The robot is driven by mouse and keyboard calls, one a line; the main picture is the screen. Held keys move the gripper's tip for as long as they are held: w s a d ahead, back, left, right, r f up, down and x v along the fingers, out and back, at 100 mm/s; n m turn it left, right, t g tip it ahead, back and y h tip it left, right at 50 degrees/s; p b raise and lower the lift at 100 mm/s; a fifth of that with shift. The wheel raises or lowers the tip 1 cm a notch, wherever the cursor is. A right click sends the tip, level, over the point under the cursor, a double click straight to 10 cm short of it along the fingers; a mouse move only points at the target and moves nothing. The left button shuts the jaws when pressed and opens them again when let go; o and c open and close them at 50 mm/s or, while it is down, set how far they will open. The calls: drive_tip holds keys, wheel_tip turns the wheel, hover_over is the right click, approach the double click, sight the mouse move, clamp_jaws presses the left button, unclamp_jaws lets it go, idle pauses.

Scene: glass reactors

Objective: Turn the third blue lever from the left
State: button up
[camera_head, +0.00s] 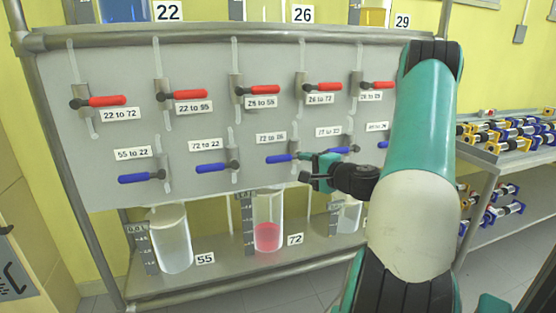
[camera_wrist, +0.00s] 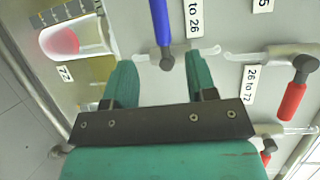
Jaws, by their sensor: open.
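The third blue lever from the left (camera_head: 280,159) points left on the grey panel, under the label "72 to 26". My gripper (camera_head: 303,167) is open just right of it, near its pivot end. In the wrist view, the blue lever (camera_wrist: 160,22) extends to the top edge. Its dark pivot lies between the lines of the two green fingertips (camera_wrist: 160,60), with a gap on each side. I cannot tell how far the fingertips are from the panel. Nothing is held.
Blue levers stand left, at "55 to 22" (camera_head: 137,178) and "72 to 22" (camera_head: 212,168), and right (camera_head: 340,150). Red levers (camera_head: 108,100) line the row above. Below, a cylinder with pink liquid (camera_head: 267,235) stands on the shelf (camera_head: 225,272). A side rack (camera_head: 480,150) stands right.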

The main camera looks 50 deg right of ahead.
sight(281, 160)
drive_tip(key=p+x, duration=0.2)
drive_tip(key=x, duration=1)
drive_tip(key=shift+w+a, duration=0.1)
drive_tip(key=shift+w, duration=0.15)
drive_tip(key=shift+c, duration=0.3)
clamp_jaws()
